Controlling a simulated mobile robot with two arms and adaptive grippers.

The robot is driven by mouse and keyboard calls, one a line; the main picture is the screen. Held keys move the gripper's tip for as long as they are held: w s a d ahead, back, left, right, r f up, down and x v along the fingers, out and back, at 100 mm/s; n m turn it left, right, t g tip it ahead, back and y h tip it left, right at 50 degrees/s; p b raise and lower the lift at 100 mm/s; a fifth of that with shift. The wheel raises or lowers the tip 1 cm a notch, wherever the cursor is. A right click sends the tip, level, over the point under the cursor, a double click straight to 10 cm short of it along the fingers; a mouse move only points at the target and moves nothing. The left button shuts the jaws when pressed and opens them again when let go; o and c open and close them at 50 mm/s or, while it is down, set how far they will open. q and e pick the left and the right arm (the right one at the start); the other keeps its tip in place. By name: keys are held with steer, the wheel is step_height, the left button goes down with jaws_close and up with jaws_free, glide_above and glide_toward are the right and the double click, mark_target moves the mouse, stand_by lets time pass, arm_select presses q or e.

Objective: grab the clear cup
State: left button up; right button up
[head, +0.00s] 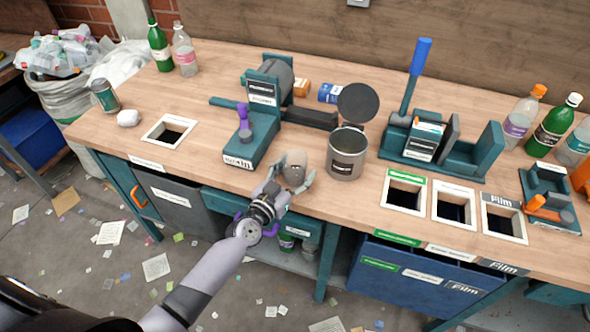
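A small greyish, see-through-looking cup (296,164) stands near the front edge of the workbench, left of the open metal can. I take it to be the clear cup, though its detail is too small to be sure. My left gripper (295,173) reaches it from the front, with its fingers spread on either side of the cup. I cannot tell whether the fingers touch it. The gripper hides part of its lower front. My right gripper is not in view.
An open metal can (347,153) with a raised round lid (358,103) stands just right. A teal press (252,130) stands behind left, and a blue-handled one (415,110) farther right. Square holes flank the area, including the left one (168,131). Bottles stand at both ends.

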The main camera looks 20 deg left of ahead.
arm_select(q)
steer(key=c, duration=0.9)
steer(key=shift+r, duration=0.15)
steer(key=shift+r+p, duration=0.75)
steer(key=shift+r, duration=0.25)
steer(key=shift+r+p, duration=2.7)
steer(key=shift+r, duration=6.15)
